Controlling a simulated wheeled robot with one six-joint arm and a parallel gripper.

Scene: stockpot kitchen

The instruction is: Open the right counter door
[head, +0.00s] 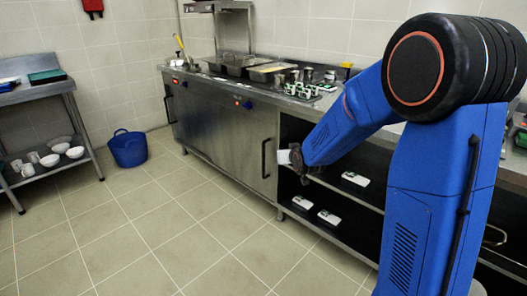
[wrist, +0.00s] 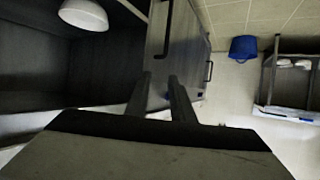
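The right counter door (head: 240,150) is a steel panel on the counter front, and it looks shut. Its black vertical bar handle (head: 265,157) sits near the door's right edge. My gripper (head: 290,158) is just right of that handle in the head view. In the wrist view, the two dark fingers of my gripper (wrist: 161,76) are apart with nothing between them. The handle (wrist: 170,22) shows beyond the fingertips, in line with the gap. The door (wrist: 187,50) is seen at a steep slant there. Whether a finger touches the handle cannot be told.
Right of the door are open dark shelves with white items (head: 328,217); a white bowl (wrist: 84,14) shows there too. Another handle (head: 168,108) is at the counter's left. A blue bucket (head: 128,149) stands by the wall. The floor before the counter is clear.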

